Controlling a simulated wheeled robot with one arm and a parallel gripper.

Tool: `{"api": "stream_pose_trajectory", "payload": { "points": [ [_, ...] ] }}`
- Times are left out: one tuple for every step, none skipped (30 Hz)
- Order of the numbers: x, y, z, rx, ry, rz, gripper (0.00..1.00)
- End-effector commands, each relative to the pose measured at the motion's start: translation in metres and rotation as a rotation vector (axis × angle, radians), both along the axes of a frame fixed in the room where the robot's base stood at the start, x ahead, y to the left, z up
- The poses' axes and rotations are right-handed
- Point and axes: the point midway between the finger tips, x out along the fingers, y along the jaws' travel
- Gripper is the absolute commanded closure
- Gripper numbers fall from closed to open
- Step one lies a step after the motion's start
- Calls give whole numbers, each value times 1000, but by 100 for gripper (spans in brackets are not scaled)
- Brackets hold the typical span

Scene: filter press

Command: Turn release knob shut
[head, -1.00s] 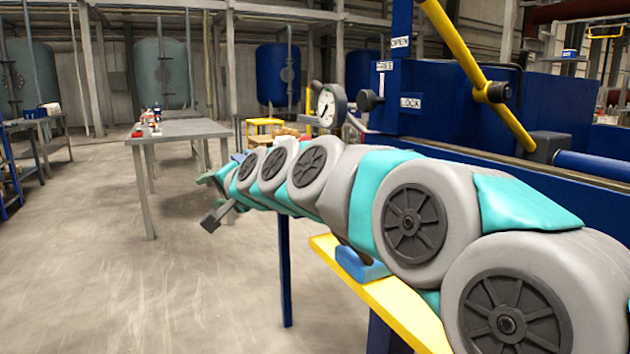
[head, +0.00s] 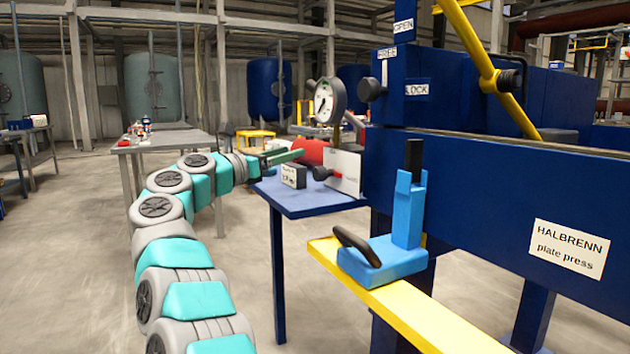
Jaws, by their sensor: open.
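A white panel (head: 343,172) with small lettering stands on the blue side table (head: 310,203). A dark knob with red on it (head: 322,173) sits at its front; it may be the release knob, and its setting is too small to read. Another round black knob (head: 371,88) is on the blue press frame between the FREE and LOCK labels. My gripper (head: 287,157) has green fingers, is open and appears empty. It is at the table's back left, left of the panel and apart from the dark red knob.
A small labelled box (head: 293,175) stands on the side table. A dial gauge (head: 325,101) and a red rounded thing (head: 312,152) are behind. A blue bracket with a black handle (head: 385,256) sits on the yellow beam (head: 410,309) in front. The floor at left is open.

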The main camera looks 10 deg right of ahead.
Motion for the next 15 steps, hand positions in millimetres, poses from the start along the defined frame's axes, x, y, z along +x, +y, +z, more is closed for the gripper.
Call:
{"api": "stream_pose_trajectory", "payload": {
  "points": [
    [-11,1,-17,55,-24,-43,42],
    [-17,0,-24,82,-36,-65,42],
    [-23,-1,-34,113,-49,-91,42],
    [-28,-2,-39,134,-56,-109,42],
    [-32,-2,-43,150,-63,-123,42],
    [-35,-3,-47,168,-71,-136,42],
    [-37,-4,-49,177,-75,-143,42],
    [-38,-4,-51,184,-78,-148,42],
    [-39,-5,-52,189,-80,-152,42],
    [-39,-6,-52,192,-81,-154,42],
    [-39,-7,-52,192,-81,-155,42],
    [-38,-10,-52,191,-80,-154,42],
    [-37,-12,-52,190,-81,-154,42],
    [-36,-14,-51,190,-80,-154,42],
    [-34,-18,-51,190,-80,-154,42]
  ]
}}
